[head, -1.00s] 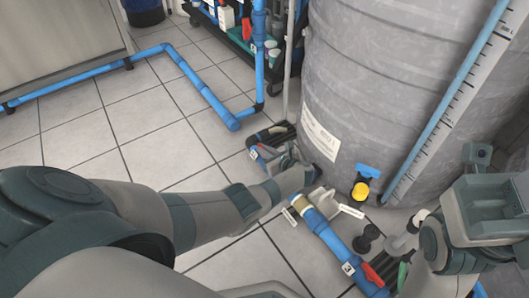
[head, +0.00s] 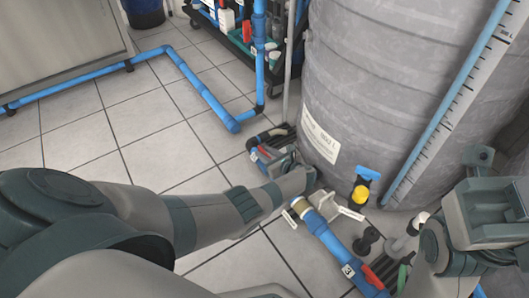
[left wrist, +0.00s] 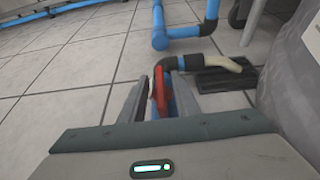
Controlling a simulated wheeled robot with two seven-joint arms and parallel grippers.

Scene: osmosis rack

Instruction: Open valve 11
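A valve with a red handle (head: 264,151) sits on a blue pipe at the foot of the grey tank. A small number tag beside it is too small to read. My left gripper (head: 278,158) is low at this valve. In the left wrist view, the fingers of the left gripper (left wrist: 158,98) stand apart on either side of the red handle (left wrist: 159,92). Contact cannot be told. My right arm is at the right edge of the head view; its finger opening cannot be made out.
The large grey tank (head: 375,90) stands close behind the valve. A second red-handled valve (head: 373,278) is on the blue pipe (head: 330,240) nearer me. A yellow-and-blue valve (head: 362,190) is on the tank. Tiled floor to the left is clear apart from blue piping (head: 205,90).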

